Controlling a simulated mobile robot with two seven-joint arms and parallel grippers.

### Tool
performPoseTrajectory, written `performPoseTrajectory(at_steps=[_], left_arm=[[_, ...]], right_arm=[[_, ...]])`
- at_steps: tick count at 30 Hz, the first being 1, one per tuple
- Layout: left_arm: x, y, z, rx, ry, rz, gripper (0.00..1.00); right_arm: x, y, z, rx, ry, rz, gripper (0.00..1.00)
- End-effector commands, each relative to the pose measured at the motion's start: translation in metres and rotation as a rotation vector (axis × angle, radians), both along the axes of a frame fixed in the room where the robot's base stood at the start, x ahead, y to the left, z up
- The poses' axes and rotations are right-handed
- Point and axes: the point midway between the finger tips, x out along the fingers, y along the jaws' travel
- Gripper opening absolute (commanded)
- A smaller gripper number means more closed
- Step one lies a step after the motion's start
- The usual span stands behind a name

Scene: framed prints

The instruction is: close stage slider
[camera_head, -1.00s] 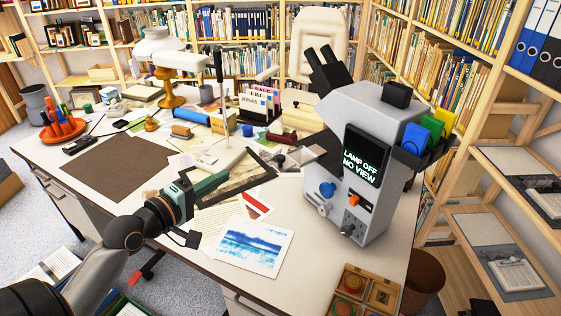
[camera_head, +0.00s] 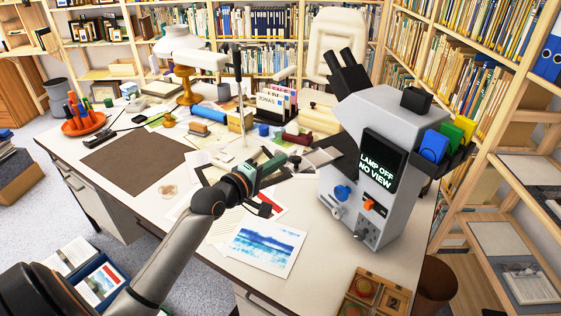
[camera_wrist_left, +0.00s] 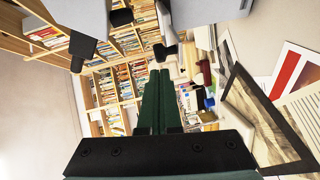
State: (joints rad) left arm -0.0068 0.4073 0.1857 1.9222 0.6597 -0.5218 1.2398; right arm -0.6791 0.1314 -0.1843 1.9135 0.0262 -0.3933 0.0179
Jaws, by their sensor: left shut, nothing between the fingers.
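A grey microscope (camera_head: 385,130) stands on the right of the desk, its screen (camera_head: 383,161) reading "LAMP OFF NO VIEW". A blue knob (camera_head: 343,192), an orange switch (camera_head: 369,205) and a small silver part (camera_head: 337,212) sit low on its body. I cannot tell which part is the stage slider. My left gripper (camera_head: 274,164) is shut and empty, over the papers to the left of the microscope and apart from it. Its dark green fingers (camera_wrist_left: 157,88) lie together in the left wrist view. My right gripper is not in view.
A blue print (camera_head: 263,247) lies at the desk's front, and a wooden box (camera_head: 374,297) sits to its right. A brown mat (camera_head: 135,158) covers the left. Shelves line the walls.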

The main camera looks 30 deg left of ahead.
Motion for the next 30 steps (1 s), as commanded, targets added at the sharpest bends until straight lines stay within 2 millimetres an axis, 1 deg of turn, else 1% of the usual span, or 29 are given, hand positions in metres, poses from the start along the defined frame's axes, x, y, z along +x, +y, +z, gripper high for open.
performPoseTrajectory(at_steps=[4,14,17,20,24,30], left_arm=[[0.004,-0.005,-0.001,0.000,-0.001,-0.001,0.00],[0.005,-0.006,-0.001,0.000,-0.001,0.000,0.00],[0.012,-0.008,0.000,-0.003,0.000,0.001,0.00],[0.028,-0.015,0.003,-0.006,-0.001,0.000,0.00],[0.058,-0.028,0.003,-0.006,-0.002,0.000,0.00],[0.094,-0.044,0.000,-0.004,-0.002,-0.001,0.00]], right_arm=[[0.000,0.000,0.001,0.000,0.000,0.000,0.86],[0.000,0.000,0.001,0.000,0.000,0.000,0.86],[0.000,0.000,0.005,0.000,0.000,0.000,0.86],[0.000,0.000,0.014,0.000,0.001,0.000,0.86],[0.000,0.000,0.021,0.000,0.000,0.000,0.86],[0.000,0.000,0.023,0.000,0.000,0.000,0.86]])
